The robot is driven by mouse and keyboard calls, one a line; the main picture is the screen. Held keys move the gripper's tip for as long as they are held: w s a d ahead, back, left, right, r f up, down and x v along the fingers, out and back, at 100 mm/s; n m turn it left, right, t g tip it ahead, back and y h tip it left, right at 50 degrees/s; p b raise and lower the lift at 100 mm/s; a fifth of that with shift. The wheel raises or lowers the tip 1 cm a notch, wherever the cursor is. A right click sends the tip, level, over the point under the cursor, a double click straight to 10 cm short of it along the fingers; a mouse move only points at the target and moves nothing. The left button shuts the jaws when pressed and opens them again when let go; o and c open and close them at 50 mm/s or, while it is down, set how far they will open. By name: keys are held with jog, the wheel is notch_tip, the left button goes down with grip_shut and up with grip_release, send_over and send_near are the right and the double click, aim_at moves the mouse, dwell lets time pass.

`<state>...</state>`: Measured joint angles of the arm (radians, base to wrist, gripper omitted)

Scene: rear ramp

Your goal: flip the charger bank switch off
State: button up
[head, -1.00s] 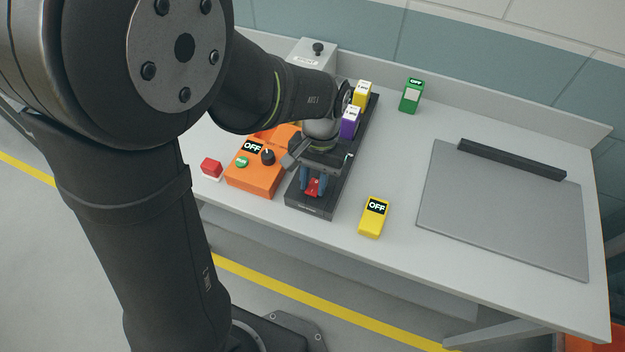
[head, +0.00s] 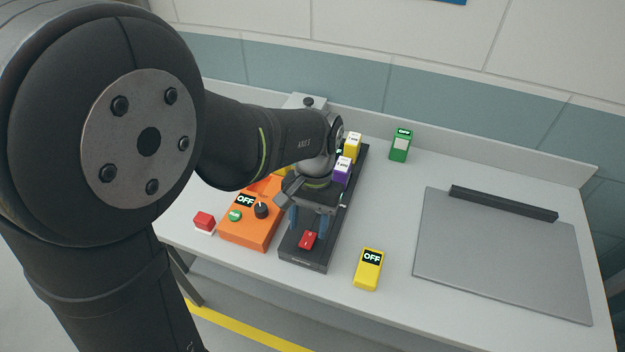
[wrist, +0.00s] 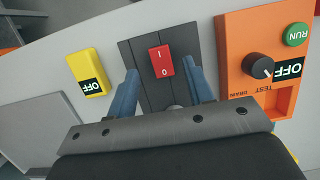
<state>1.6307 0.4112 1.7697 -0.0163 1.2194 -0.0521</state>
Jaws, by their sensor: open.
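The red rocker switch (head: 308,240) is set in the near end of a long black charger bank (head: 304,263). In the wrist view the switch (wrist: 161,62) carries the marks I and 0; I cannot tell which side is pressed. My gripper (head: 309,224) is open, with blue fingers pointing down over the bank just behind the switch. In the wrist view my gripper (wrist: 161,75) has one finger on each side of the switch's lower part, with nothing held. I cannot tell whether the fingertips touch the bank.
An orange box (head: 248,228) with a knob stands left of the bank, and a red-and-white button (head: 204,222) beyond it. A yellow OFF block (head: 368,269) stands right. Purple (head: 342,170) and yellow (head: 352,145) chargers sit farther along. A grey plate (head: 500,255) lies right.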

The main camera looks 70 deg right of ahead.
aim_at(306, 242)
jog(key=v, duration=1.3)
jog(key=shift+r, duration=0.4)
jog(key=x, duration=1.7)
jog(key=shift+f, duration=0.2)
jog(key=shift+r, duration=0.1)
